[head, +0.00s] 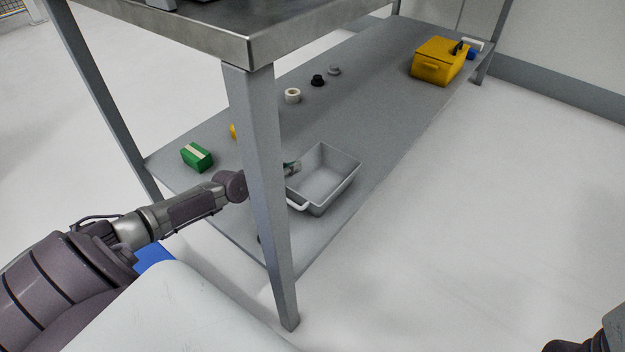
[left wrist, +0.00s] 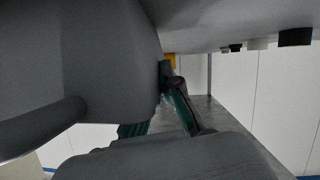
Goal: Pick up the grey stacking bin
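The grey stacking bin (head: 325,185) stands upright and empty on the lower shelf, with a light handle at its near end. My left gripper (head: 292,168) is at the bin's left wall, partly hidden by the table leg. In the left wrist view the bin (left wrist: 85,60) fills the upper left, and the fingers of my left gripper (left wrist: 178,95) are close beside its edge. I cannot tell whether they are closed on it. My right gripper does not show.
The table leg (head: 262,180) stands just in front of my left wrist. On the lower shelf (head: 385,120) are a green box (head: 197,157), a white ring (head: 292,95), small black and grey parts, and a yellow bin (head: 438,62). The shelf right of the grey bin is clear.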

